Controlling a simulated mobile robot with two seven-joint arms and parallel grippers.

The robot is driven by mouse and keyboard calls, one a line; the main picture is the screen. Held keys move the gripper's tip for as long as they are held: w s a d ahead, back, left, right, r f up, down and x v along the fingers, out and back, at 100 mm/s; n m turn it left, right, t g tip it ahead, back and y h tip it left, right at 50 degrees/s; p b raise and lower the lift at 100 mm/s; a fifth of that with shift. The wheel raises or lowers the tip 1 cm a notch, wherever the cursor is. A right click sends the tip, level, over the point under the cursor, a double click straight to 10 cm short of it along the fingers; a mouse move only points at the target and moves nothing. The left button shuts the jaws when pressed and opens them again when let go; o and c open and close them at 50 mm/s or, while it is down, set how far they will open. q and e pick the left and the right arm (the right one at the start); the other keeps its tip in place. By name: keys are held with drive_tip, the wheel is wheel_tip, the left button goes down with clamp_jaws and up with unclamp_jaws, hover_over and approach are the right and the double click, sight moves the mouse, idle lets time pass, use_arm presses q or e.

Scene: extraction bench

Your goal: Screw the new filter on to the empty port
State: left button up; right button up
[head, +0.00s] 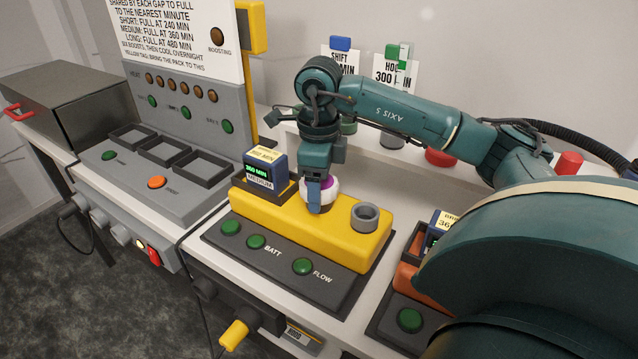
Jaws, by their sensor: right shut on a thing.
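My right gripper (318,195) points down over the yellow unit (300,232) and is shut on a round white filter with a purple part (331,189). The filter is upright at the middle of the unit's top. The gripper hides its lower side, so I cannot tell whether it is seated on a port. A grey ring-shaped port (370,214) with an open hollow stands uncovered on the right end of the unit. My left gripper is out of view.
A blue battery pack (264,172) with a lit display stands at the unit's left end. A grey charger with empty bays (165,150) is to the left. An orange unit (406,278) is to the right. Red (440,157) and grey (391,141) round items stand behind my arm.

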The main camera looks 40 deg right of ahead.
drive_tip(key=m, duration=0.5)
drive_tip(key=shift+p, duration=0.4)
drive_tip(key=m, duration=0.3)
drive_tip(key=o, duration=1.1)
